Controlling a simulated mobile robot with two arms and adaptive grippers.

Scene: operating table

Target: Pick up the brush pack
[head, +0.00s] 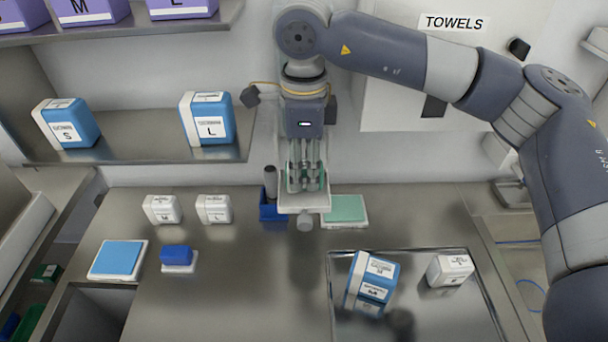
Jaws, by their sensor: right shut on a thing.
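My right gripper (304,188) hangs down from above at the middle of the table's back. It is shut on a white-edged pack with green on it (304,204), held partly hidden by the fingers. A similar flat green pack (346,209) with a white rim lies on the table just right of it. No label on either is readable, so I cannot tell for certain which is the brush pack. My left gripper is out of view.
A blue holder (272,209) stands left of the gripper. White boxes (162,209), a flat blue pack (118,259) and a blue block (176,256) lie left. The table's middle front is clear.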

